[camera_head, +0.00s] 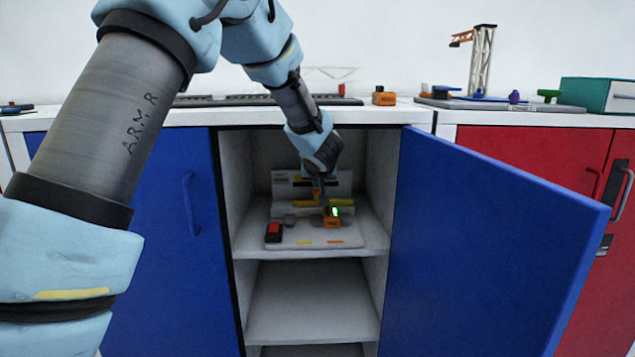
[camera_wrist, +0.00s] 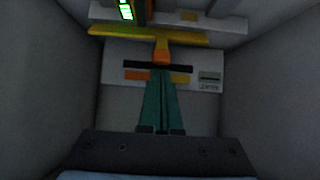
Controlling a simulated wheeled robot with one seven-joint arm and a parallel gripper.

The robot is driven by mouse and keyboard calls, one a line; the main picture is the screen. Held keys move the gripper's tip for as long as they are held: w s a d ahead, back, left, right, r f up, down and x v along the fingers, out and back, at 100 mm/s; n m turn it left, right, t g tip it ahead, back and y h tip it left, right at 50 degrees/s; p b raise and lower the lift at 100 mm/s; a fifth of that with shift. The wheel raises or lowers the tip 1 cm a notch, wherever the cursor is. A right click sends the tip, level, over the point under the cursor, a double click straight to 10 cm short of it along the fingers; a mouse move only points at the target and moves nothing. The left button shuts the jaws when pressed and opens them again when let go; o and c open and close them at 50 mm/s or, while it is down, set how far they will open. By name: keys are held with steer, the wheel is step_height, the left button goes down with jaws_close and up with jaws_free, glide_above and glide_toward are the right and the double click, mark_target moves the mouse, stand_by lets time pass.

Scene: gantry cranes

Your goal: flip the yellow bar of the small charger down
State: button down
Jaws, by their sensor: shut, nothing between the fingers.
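The small charger is a pale unit with an upright back panel (camera_head: 335,183), standing on the upper shelf inside the open cabinet. Its yellow bar (camera_head: 308,211) runs across behind an orange block with a lit green display (camera_head: 333,216). In the wrist view the yellow bar (camera_wrist: 130,33) lies across the top, with a short orange piece (camera_wrist: 161,52) joined at its middle. My gripper (camera_head: 317,190) reaches down into the cabinet at the charger. In the wrist view its teal fingers (camera_wrist: 159,84) are together and empty, close to the orange piece. Whether they touch it I cannot tell.
A red and black block (camera_head: 273,232) lies at the charger's front left. The blue cabinet door (camera_head: 480,240) stands wide open at the right. Side walls are close around my gripper. The lower shelf (camera_head: 312,300) is empty. An orange block (camera_head: 384,97) stands on the countertop.

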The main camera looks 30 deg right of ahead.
steer(key=shift+f, duration=0.15)
steer(key=shift+s+a+f+t+b, duration=0.15)
steer(key=shift+t+b, duration=0.15)
steer(key=shift+b, duration=0.8)
